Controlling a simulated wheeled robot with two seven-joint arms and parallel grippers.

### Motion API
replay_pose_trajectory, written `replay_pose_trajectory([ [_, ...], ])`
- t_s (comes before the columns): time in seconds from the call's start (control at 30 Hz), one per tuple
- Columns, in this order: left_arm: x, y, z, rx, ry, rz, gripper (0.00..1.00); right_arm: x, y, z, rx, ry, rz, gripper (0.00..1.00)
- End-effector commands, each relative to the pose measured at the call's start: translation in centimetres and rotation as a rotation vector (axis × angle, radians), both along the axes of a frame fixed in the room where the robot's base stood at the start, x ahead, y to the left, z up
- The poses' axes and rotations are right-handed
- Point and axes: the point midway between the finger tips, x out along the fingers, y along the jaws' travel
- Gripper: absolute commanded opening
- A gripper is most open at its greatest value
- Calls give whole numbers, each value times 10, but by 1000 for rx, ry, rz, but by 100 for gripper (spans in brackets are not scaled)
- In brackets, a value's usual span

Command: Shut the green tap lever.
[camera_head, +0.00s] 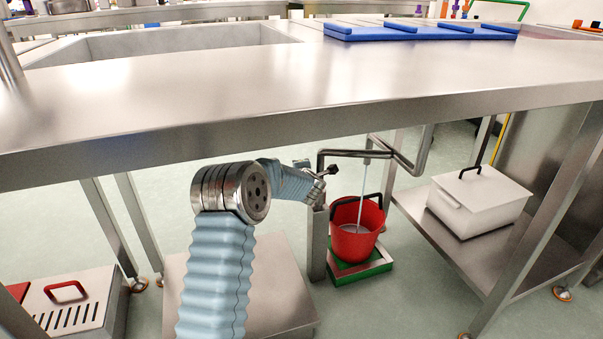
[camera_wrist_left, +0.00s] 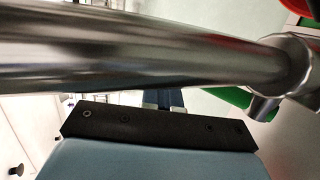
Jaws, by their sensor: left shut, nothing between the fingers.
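A steel pipe (camera_head: 352,153) under the counter carries the tap, and a thin stream of water (camera_head: 362,195) falls from it into a red bucket (camera_head: 352,243). My left gripper (camera_head: 318,180) is beside the pipe's near end, shut and empty. In the left wrist view, my left gripper (camera_wrist_left: 164,100) is below a large metal pipe (camera_wrist_left: 130,45) that crosses the picture. A green bar (camera_wrist_left: 236,97), apparently the tap lever, shows partly behind the pipe near a metal fitting (camera_wrist_left: 285,65). I cannot make out the lever in the head view. Contact with it cannot be told.
The steel counter (camera_head: 300,90) is above my arm, its front edge close. The bucket stands on a green-edged platform (camera_head: 362,268). A steel post (camera_head: 317,243) stands left of it. A white lidded box (camera_head: 478,200) is on the right lower shelf. A low steel platform (camera_head: 275,290) is beneath my arm.

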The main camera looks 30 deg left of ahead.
Motion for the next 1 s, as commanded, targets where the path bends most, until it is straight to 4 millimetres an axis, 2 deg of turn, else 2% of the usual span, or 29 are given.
replay_pose_trajectory([
  [0.5,10,12,-25,0,0,0,0,1,0,-16,-1,-3,-2,43],
  [1.0,12,14,-29,0,0,0,0,1,0,-18,-2,-4,-3,43],
])
